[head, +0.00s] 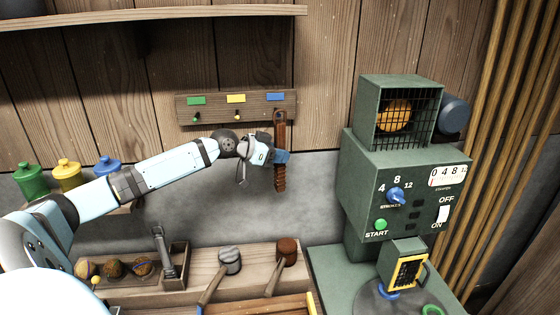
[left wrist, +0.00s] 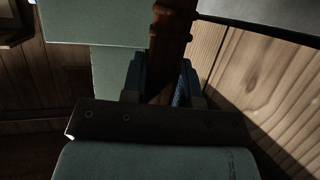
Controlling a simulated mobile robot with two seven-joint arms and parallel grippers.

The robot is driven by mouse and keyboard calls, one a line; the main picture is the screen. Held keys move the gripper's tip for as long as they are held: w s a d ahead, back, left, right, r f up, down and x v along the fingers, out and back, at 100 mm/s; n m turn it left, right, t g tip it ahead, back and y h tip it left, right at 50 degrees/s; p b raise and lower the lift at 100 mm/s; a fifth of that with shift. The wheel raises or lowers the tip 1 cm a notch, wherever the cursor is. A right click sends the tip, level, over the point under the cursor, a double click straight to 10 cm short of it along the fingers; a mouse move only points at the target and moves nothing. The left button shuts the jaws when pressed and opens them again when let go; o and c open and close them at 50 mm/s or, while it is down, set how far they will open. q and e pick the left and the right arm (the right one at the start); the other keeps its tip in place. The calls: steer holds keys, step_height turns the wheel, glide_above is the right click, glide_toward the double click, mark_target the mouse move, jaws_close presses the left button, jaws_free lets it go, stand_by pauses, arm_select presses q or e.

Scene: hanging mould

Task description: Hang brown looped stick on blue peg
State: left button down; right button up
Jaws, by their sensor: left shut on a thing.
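The brown looped stick (head: 281,182) hangs upright in my left gripper (head: 279,156), which is shut on its middle. Its upper part reaches up to the peg board (head: 208,107), just below the blue label (head: 276,97). The blue peg is not visible, and I cannot tell whether the loop is around it. In the left wrist view the stick (left wrist: 172,38) stands between the blue fingers of my left gripper (left wrist: 161,82). My right gripper is not in view.
A green peg (head: 197,116) and a yellow peg (head: 237,117) stick out under their labels. A green machine (head: 385,165) stands to the right of the stick. Below are a wooden tray with balls (head: 114,267) and two mallets (head: 229,260) (head: 287,252).

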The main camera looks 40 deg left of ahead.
arm_select(q)
steer(key=shift+w+a+f+b, duration=0.3)
steer(key=shift+w+a+b, duration=0.4)
steer(key=shift+a, duration=0.2)
steer(key=shift+w+a+f+b, duration=0.3)
steer(key=shift+w+a+b, duration=0.4)
steer(key=shift+a, duration=0.15)
